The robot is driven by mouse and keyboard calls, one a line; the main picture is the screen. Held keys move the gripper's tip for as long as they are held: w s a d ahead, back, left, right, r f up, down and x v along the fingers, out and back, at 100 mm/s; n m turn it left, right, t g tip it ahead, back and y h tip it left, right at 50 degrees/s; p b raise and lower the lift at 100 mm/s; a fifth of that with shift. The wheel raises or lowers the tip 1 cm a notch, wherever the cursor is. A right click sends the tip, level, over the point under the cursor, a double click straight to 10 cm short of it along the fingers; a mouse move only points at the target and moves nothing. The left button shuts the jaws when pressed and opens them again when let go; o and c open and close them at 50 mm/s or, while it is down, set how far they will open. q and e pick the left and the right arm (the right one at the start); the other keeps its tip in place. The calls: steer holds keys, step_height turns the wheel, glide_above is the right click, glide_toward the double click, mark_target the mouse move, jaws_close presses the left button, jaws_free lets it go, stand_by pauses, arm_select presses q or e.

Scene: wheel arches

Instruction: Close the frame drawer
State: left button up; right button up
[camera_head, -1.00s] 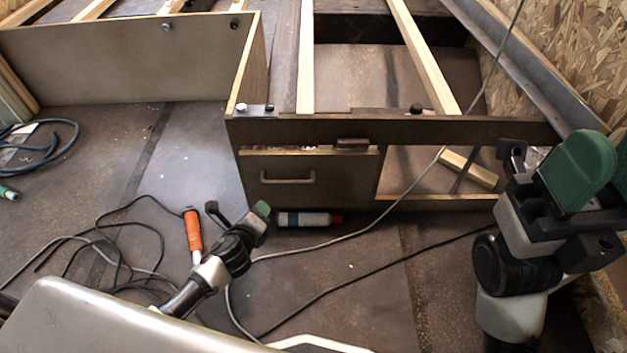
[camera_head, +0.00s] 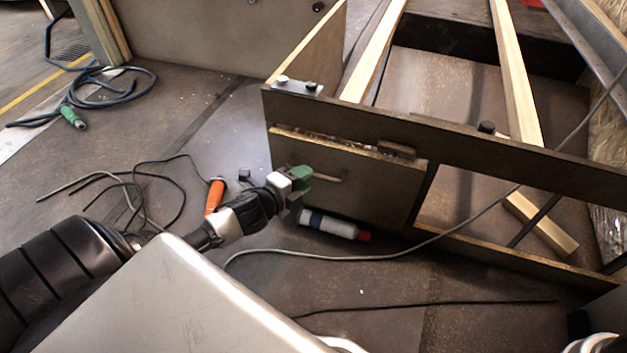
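The frame drawer (camera_head: 385,190) is set in the left part of the low brown frame (camera_head: 450,143). Its pale top edge shows in front of the frame's beam, so it appears slightly open. Its handle (camera_head: 341,177) is a short bar on the front, partly hidden by my gripper. My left gripper (camera_head: 302,180), with green fingers, is in front of the drawer at the left end of the handle. Whether it touches the handle, and how far apart its fingers are, I cannot tell. My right gripper is out of view.
A white bottle with a red cap (camera_head: 335,224) lies on the floor below the drawer. An orange-handled tool (camera_head: 215,195) and loose black cables (camera_head: 135,192) lie to the left. A grey cable (camera_head: 400,252) crosses the floor in front. A wood block (camera_head: 540,223) lies inside the frame's right part.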

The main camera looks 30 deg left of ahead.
arm_select(q)
steer(key=shift+b+x, duration=0.65)
steer(key=shift+x, duration=1.1)
jaws_close()
